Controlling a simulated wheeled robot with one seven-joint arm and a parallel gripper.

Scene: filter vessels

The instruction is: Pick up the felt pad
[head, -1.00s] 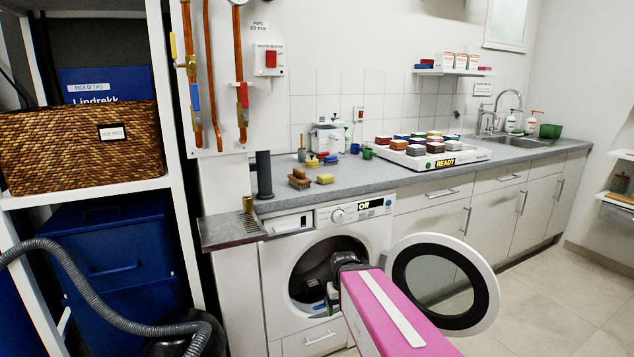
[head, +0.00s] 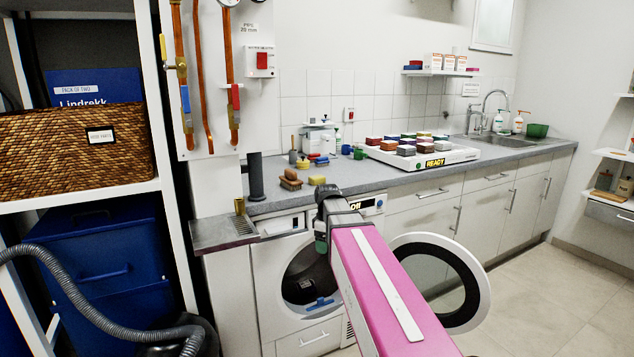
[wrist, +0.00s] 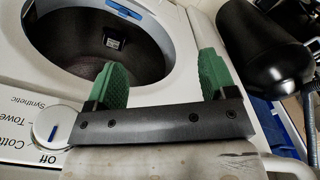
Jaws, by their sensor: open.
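I cannot make out the felt pad for certain in either view. My gripper (wrist: 162,80) is open, with two green ribbed fingers apart and nothing between them. In the head view my gripper (head: 321,240) is outside the washing machine (head: 265,265), in front of its control panel, partly hidden by my own arm. The machine's round door (head: 481,283) stands open. A blue piece (head: 320,303) lies low in the drum opening, and a small dark item with a pale face (wrist: 112,42) shows inside the drum. I cannot tell what either is.
The grey worktop (head: 350,180) above the machine holds brushes, a yellow sponge (head: 317,180) and a white tray (head: 470,156) of coloured blocks marked READY. A small metal ledge (head: 215,234) juts out on the left. A grey hose (head: 75,290) curves at lower left.

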